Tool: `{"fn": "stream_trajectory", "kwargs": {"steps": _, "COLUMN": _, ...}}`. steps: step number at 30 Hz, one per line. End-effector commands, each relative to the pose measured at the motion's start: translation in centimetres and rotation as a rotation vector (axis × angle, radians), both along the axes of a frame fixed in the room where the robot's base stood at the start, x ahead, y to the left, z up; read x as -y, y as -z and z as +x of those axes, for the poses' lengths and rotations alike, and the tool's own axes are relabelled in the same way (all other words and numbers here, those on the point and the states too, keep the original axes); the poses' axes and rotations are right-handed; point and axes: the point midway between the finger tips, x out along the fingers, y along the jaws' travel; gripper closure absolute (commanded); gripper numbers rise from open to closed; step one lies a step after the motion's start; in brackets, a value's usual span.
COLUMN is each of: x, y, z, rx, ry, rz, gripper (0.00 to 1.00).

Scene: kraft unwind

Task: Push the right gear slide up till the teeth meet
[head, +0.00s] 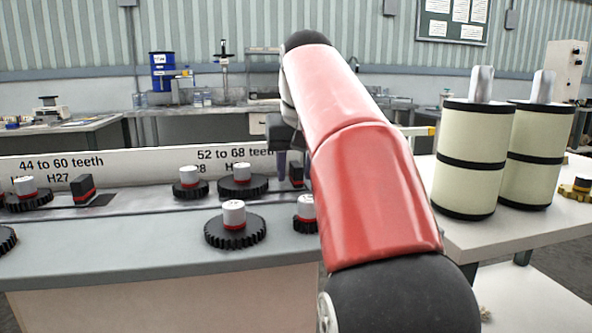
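The right gear slide (297,174), a small black block with a red band, stands by the "52 to 68 teeth" label, partly hidden by my red arm. To its left are a large black gear (243,186) and a smaller one (188,190), each with a white, red-banded hub. They sit close together; I cannot tell whether their teeth touch. My gripper (281,165) points down just left of the slide, half hidden behind my arm. I cannot tell whether it touches the slide or how far its fingers are apart.
The left slide (84,189) and its gear (29,198) stand under "44 to 60 teeth". Loose gears (235,229) and (306,213) lie on the grey bench top (130,246) in front. Two tall cream rolls (470,158) stand on the right table.

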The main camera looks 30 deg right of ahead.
Motion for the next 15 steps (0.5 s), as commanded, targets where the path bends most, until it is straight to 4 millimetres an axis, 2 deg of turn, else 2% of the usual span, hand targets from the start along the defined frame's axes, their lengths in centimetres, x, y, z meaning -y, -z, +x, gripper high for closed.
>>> {"fn": "stream_trajectory", "kwargs": {"steps": 5, "x": 0.00, "y": -0.03, "z": 0.00, "rx": 0.000, "ry": 0.000, "rz": 0.000, "gripper": 0.62}}
{"fn": "stream_trajectory", "kwargs": {"steps": 13, "x": 0.00, "y": -0.05, "z": -0.01, "rx": 0.000, "ry": 0.000, "rz": 0.000, "gripper": 0.97}}
{"fn": "stream_trajectory", "kwargs": {"steps": 15, "x": 0.00, "y": -0.05, "z": -0.01, "rx": 0.000, "ry": 0.000, "rz": 0.000, "gripper": 0.97}}
